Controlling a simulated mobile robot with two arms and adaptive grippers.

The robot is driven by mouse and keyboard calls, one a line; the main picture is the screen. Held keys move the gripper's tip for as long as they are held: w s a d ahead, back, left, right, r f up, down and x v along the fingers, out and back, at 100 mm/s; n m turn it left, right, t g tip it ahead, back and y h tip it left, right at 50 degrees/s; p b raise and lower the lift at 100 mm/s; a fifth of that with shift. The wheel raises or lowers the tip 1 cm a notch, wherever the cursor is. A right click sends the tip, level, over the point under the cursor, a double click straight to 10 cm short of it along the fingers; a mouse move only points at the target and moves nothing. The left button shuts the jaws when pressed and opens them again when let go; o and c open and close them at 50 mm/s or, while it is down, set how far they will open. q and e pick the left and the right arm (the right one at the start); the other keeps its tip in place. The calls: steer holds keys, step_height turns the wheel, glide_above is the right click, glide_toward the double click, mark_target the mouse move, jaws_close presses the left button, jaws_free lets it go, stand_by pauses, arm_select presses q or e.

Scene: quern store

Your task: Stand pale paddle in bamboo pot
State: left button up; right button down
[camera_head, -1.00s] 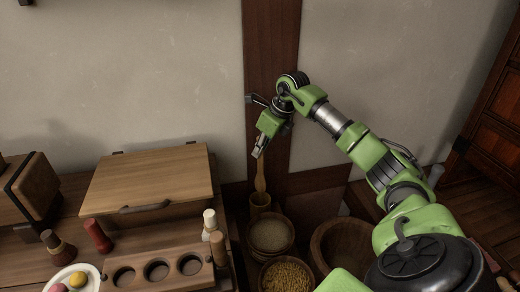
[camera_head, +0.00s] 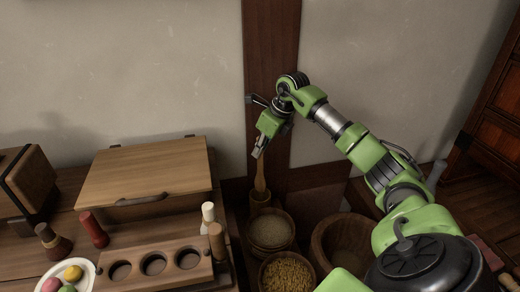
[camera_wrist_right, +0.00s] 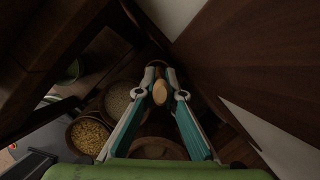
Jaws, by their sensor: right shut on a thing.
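My right gripper (camera_head: 259,151) is shut on the upper end of the pale wooden paddle (camera_head: 260,175), close to the dark wall post. The paddle hangs upright, and its lower end meets the mouth of the small bamboo pot (camera_head: 260,198) in the head view. I cannot tell how deep it sits inside. In the right wrist view the paddle's rounded pale end (camera_wrist_right: 159,92) shows between the two fingers (camera_wrist_right: 159,72). I cannot make out the pot in that view. My left gripper is not in view.
A bowl of pale grain (camera_head: 271,231) and a bowl of yellow grain (camera_head: 287,274) stand in front of the pot. A wide wooden bowl (camera_head: 340,222) is to the right. A lidded wooden box (camera_head: 147,172) and a holed rack (camera_head: 160,270) are at left.

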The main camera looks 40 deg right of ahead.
mark_target(258, 172)
steer(key=shift+f+b, duration=0.5)
steer(key=shift+f, duration=1)
steer(key=shift+f+b, duration=0.75)
steer(key=shift+f, duration=0.5)
steer(key=shift+f+b, duration=0.4)
steer(key=shift+f, duration=0.75)
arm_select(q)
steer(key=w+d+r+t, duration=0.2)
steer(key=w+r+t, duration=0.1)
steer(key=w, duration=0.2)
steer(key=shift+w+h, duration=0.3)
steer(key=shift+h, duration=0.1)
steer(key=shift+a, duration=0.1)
